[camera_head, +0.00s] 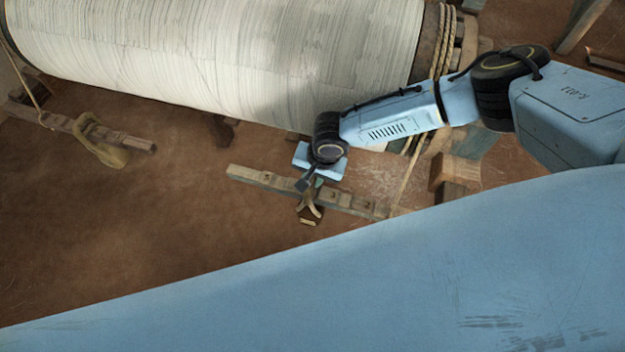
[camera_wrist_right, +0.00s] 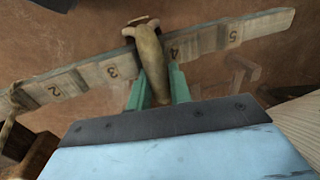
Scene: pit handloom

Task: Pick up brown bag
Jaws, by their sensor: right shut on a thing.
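A brown bag (camera_head: 311,209), tan and narrow, is at a notched wooden bar (camera_head: 253,175) in the middle of the head view. In the right wrist view, the bag (camera_wrist_right: 151,58) lies across the same bar (camera_wrist_right: 88,72), between the numbers 3 and 4. My right gripper (camera_head: 308,184) reaches down to it, its green fingers (camera_wrist_right: 158,85) shut on the bag from both sides. The fingers and wrist hide part of the bag. Whether the bag still bears on the bar I cannot tell. My left gripper is not in view.
A second tan bag (camera_head: 107,150) hangs on another wooden bar (camera_head: 130,141) at the left. A large roller of pale thread (camera_head: 210,55) lies behind, with ropes (camera_head: 445,40) at its right end. Wooden blocks (camera_head: 455,172) stand right of the bar. Brown floor is open at lower left.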

